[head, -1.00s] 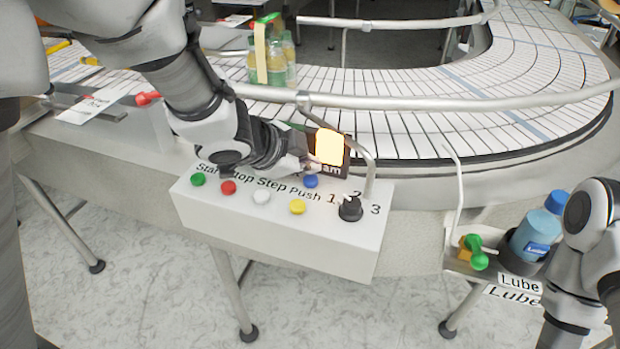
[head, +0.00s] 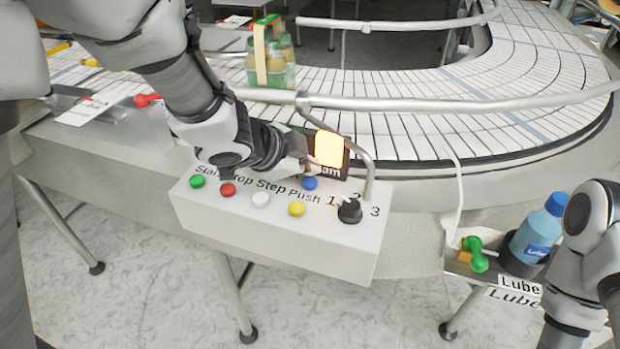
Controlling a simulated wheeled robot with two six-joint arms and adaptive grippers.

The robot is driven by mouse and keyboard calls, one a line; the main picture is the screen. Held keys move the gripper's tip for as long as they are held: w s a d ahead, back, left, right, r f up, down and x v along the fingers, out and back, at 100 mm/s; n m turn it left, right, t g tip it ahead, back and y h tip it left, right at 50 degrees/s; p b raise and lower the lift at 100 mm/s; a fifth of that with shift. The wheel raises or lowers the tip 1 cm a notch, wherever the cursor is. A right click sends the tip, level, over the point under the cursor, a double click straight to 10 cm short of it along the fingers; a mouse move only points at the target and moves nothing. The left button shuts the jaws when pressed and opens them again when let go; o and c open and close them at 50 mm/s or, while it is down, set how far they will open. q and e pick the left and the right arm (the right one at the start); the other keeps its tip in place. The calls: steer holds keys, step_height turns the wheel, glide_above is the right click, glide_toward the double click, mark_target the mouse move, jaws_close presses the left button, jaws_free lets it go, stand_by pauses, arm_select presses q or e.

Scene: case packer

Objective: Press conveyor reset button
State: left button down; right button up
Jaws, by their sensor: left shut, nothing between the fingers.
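A white control box (head: 270,238) fixed to the conveyor's side carries green (head: 197,182), red (head: 228,190), white (head: 261,200) and yellow (head: 297,209) buttons in a front row. A blue button (head: 310,183) sits behind them, near a black selector knob (head: 350,210). The visible lettering reads Start, Stop, Step, Push; I see no reset label. My left gripper (head: 308,168) is shut and empty, its tip just behind and above the blue button. I cannot tell whether it touches it. My right arm shows at the right edge; its gripper is not in view.
The curved conveyor (head: 450,120) has a guard rail (head: 450,103) and carries a bottle pack (head: 270,65). At right, a Lube shelf holds a blue bottle (head: 535,236) and a green-handled item (head: 477,255).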

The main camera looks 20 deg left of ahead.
arm_select(q)
steer(key=shift+f, duration=0.45)
steer(key=shift+f+b, duration=0.5)
steer(key=shift+b, duration=0.15)
stand_by(0.4)
steer(key=shift+r+p, duration=1)
steer(key=shift+p, duration=0.05)
step_height(320, 180, up, 5)
steer(key=p, duration=0.5)
